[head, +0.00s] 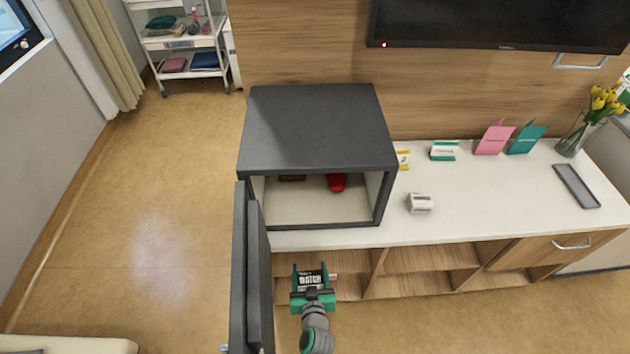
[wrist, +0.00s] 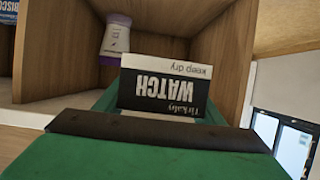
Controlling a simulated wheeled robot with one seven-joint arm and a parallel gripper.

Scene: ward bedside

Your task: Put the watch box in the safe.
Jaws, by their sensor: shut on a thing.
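The watch box (head: 311,280) is a small black and white box with "WATCH" printed on it. My gripper (head: 313,292) is shut on it, in front of the open shelves and below the counter top. In the wrist view the watch box (wrist: 165,88) sits between the green jaws, its lettering upside down. The safe (head: 318,130) is a dark grey box on the counter, with its front open and a pale inside. Its door (head: 248,270) is swung out toward me on the left. My gripper is in front of and below the safe's opening, right of the door.
Inside the safe are a red item (head: 336,183) and a dark brown item (head: 292,178) at the back. A small white box (head: 420,203) stands on the counter (head: 470,215) right of the safe. A white and purple bottle (wrist: 116,38) stands in a shelf compartment. Floor on the left is clear.

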